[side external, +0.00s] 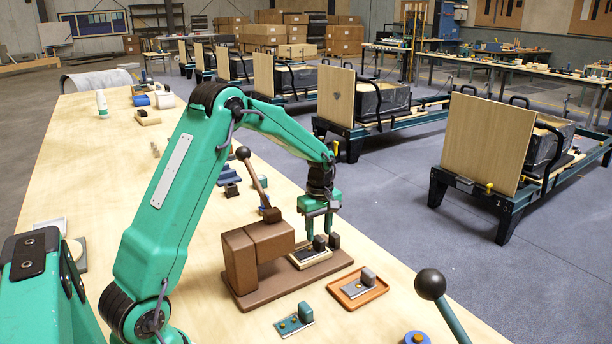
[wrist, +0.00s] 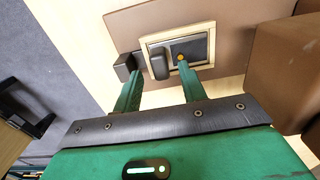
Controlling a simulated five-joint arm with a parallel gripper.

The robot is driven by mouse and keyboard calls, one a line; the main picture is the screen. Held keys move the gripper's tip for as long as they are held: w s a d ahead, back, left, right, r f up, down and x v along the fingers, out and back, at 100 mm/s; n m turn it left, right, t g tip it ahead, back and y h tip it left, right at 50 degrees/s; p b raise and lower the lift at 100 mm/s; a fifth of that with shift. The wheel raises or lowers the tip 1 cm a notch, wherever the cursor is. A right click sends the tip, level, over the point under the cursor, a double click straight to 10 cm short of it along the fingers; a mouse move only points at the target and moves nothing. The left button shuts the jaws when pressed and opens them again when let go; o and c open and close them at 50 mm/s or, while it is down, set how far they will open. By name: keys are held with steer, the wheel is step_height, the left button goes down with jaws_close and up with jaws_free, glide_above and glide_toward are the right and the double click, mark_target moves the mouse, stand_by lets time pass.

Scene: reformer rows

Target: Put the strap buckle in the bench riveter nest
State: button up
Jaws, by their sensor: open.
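The brown bench riveter (side external: 240,262) stands on the bench, its lever raised. Its nest, a cream frame (side external: 296,262), lies on the base plate and also shows in the wrist view (wrist: 148,40). A dark grey plate with an upright tab and a yellow stud, apparently the strap buckle (wrist: 160,65), lies inside the frame, looking flat; its tab shows in the side view (side external: 319,243). My gripper (side external: 318,236) is open, low over the nest. In the wrist view its fingers (wrist: 155,82) are apart on either side of the tab, with gaps visible. Exact fingertip height is unclear.
A dark block (wrist: 124,66) stands beside the nest near the left finger. An orange tray (side external: 345,302) with a similar grey part and a teal plate (side external: 295,320) lie in front. A black-knobbed lever (side external: 431,284) rises at the right. Bench left of the riveter is partly clear.

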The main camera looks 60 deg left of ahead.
mark_target(319, 239)
step_height(319, 239, up, 9)
stand_by(0.4)
stand_by(0.5)
steer(key=s+d+r+m+t, duration=0.3)
steer(key=s+d+r+m, duration=0.6)
steer(key=s+d+r, duration=0.15)
steer(key=s+d+f+m+t, duration=0.1)
steer(key=s+d+m, duration=0.2)
steer(key=s, duration=0.4)
steer(key=s+d+f+m+t, duration=0.1)
steer(key=s+d+m, duration=0.2)
steer(key=s+m, duration=0.3)
steer(key=shift+s+d+t, duration=0.25)
steer(key=shift+s+t, duration=0.05)
steer(key=shift+s, duration=0.05)
stand_by(0.5)
